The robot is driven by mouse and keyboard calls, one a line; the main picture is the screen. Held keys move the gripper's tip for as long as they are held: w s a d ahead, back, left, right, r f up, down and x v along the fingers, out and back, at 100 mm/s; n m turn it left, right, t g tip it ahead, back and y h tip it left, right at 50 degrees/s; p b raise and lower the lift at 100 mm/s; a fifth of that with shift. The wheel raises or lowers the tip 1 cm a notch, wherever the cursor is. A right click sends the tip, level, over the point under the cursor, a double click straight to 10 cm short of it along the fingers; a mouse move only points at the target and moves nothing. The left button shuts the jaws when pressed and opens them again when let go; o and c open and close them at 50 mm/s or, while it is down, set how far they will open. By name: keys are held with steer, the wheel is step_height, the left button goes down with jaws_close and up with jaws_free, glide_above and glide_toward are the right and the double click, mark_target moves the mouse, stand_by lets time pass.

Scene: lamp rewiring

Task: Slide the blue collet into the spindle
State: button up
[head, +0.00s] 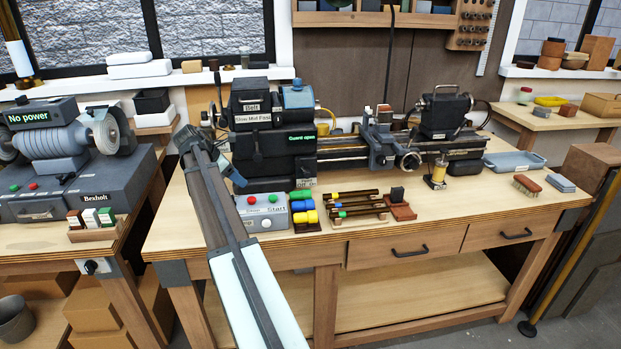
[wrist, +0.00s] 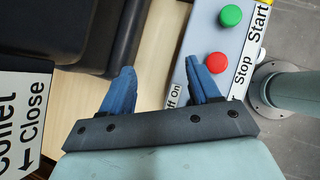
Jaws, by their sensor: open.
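My gripper (head: 236,178) is at the left front of the headstock, left of the blocks. In the wrist view my gripper (wrist: 158,68) has its two blue fingers apart with nothing between them. No collet shows in that view.
A control box (head: 262,212) with red and green buttons stands below my gripper; it also shows in the wrist view (wrist: 200,28). A rack of dark rods (head: 356,206) lies right of the blocks. A Collet Close label (wrist: 22,115) is at left.

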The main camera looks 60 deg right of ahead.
mark_target(311, 201)
steer(key=s+d+m+y, duration=0.1)
steer(key=s+d+y, duration=0.1)
steer(key=s+d, duration=0.2)
steer(key=s+d+m+t+y, duration=0.1)
steer(key=s+d, duration=0.3)
steer(key=s, duration=0.5)
steer(key=s+d+m+y, duration=0.2)
steer(key=s+d+y, duration=0.1)
steer(key=s, duration=0.3)
steer(key=shift+s+d+y, duration=0.3)
steer(key=shift+s+d, duration=0.05)
steer(key=shift+d, duration=0.1)
steer(key=shift+s+d+m+t, duration=0.4)
steer(key=shift+d+t, duration=0.15)
steer(key=shift+t, duration=0.05)
steer(key=shift+f, duration=4.45)
steer(key=c, duration=0.9)
steer(key=shift+r, duration=3.95)
steer(key=shift+c, duration=0.2)
steer(key=shift+a, duration=0.1)
